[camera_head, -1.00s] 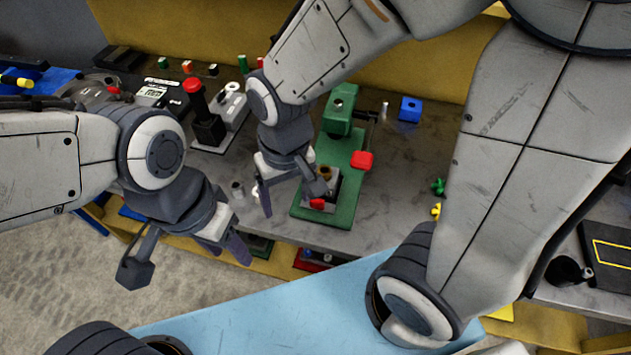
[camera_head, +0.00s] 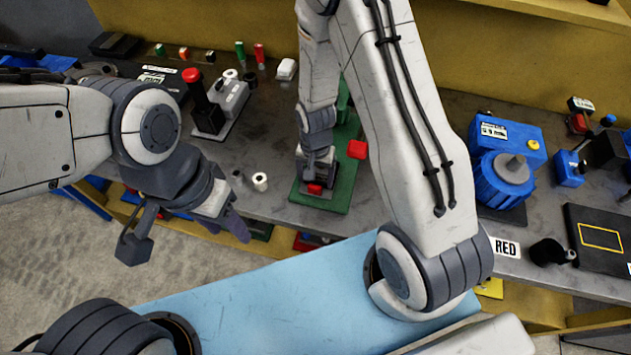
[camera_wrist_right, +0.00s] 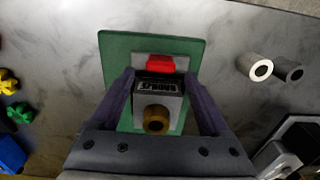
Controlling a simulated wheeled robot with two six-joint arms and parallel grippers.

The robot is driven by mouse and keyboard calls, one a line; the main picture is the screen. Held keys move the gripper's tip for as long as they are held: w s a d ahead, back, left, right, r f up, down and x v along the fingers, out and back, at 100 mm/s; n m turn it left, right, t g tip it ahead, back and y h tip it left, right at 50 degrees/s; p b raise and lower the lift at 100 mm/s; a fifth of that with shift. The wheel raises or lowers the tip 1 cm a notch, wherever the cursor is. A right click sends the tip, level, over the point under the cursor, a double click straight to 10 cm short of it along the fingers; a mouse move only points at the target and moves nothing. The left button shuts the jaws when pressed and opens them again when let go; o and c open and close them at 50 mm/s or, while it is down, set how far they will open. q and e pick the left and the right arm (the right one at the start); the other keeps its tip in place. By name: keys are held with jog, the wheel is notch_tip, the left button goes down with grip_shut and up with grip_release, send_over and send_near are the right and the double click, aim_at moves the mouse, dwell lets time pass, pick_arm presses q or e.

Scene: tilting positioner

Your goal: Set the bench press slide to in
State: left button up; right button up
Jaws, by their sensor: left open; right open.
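The bench press has a green base plate (camera_head: 338,195), partly hidden behind my right arm; a red part (camera_head: 357,149) shows at its right side. The slide is a grey block with a dark label (camera_wrist_right: 158,88), a brass-coloured ring and a red tab (camera_wrist_right: 159,65) at its front; the tab also shows in the head view (camera_head: 314,189). My right gripper (camera_head: 315,170) is over the press. In the right wrist view its open fingers (camera_wrist_right: 160,78) stand on both sides of the slide block; contact is unclear. My left gripper (camera_head: 185,235) is open and empty, off the bench's front edge.
Two small cylinders (camera_wrist_right: 261,70) stand on the grey bench beside the press. A device with a red-knobbed lever (camera_head: 208,105) is to the left. A blue machine (camera_head: 500,170) and a black tray (camera_head: 600,245) are to the right.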

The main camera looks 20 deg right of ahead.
aim_at(316, 185)
jog(key=shift+f, duration=1.75)
grip_shut()
